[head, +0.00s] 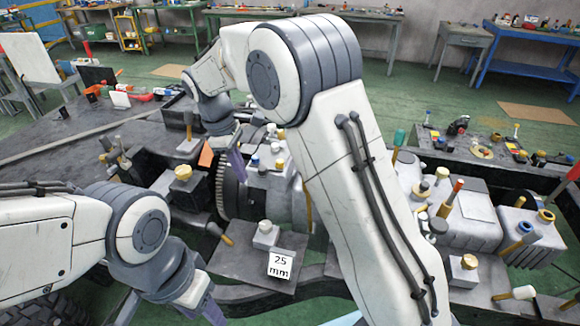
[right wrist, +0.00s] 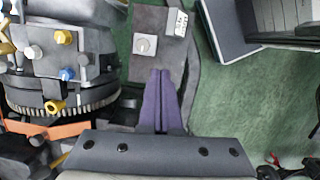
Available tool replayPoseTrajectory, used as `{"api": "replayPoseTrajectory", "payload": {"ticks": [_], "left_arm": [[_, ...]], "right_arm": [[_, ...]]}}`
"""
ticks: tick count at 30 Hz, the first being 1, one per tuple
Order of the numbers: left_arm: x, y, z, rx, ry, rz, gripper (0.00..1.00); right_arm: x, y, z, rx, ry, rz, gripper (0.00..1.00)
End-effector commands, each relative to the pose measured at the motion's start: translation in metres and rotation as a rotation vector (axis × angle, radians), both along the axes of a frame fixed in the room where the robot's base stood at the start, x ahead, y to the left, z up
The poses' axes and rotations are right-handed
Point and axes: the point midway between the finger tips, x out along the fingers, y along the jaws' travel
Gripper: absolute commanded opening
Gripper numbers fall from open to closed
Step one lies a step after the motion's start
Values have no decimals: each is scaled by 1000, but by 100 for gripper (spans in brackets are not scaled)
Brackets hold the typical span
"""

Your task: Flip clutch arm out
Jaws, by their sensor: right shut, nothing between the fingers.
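My right gripper (head: 237,162) hangs beside the toothed flywheel (head: 226,185) of the gearbox (head: 270,185) in the head view. In the right wrist view its purple fingers (right wrist: 164,95) are together and empty, over the dark frame and right of the gearbox (right wrist: 65,55). A yellow-ended lever (right wrist: 55,107) sticks out by the flywheel's toothed rim (right wrist: 85,112). I cannot tell for sure whether it is the clutch arm. My left gripper (head: 210,310) is low at the left, partly hidden by its wrist; its finger gap is not clear. My right arm hides part of the chassis.
A plate with a white knob (head: 265,236) and a "25 mm" label (head: 280,266) lies in front of the gearbox. Grey blocks with coloured caps (head: 465,215) stand at the right. An orange part (head: 206,154) is left of the flywheel. Green floor (right wrist: 235,110) is open right of the fingers.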

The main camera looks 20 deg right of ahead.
Motion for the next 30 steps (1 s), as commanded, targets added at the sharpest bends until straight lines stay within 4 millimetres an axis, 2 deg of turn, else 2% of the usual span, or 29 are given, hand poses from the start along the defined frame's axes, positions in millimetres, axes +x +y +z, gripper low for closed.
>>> {"api": "replayPoseTrajectory", "payload": {"ticks": [1,3,6,9,14,25,30], "left_arm": [[0,0,11,0,0,0,50],[0,0,17,0,0,0,50],[0,0,22,0,0,0,50],[0,0,26,0,0,0,50],[0,0,27,0,0,0,50],[0,0,27,0,0,0,50],[0,0,32,0,0,0,50]], "right_arm": [[26,-17,-4,-25,23,20,0],[52,-37,-13,-52,50,55,0],[77,-63,-26,-82,84,94,0],[90,-81,-36,-101,108,119,0],[98,-93,-42,-112,123,136,0],[98,-93,-44,-112,124,137,0],[94,-99,-61,-112,127,137,0]]}}
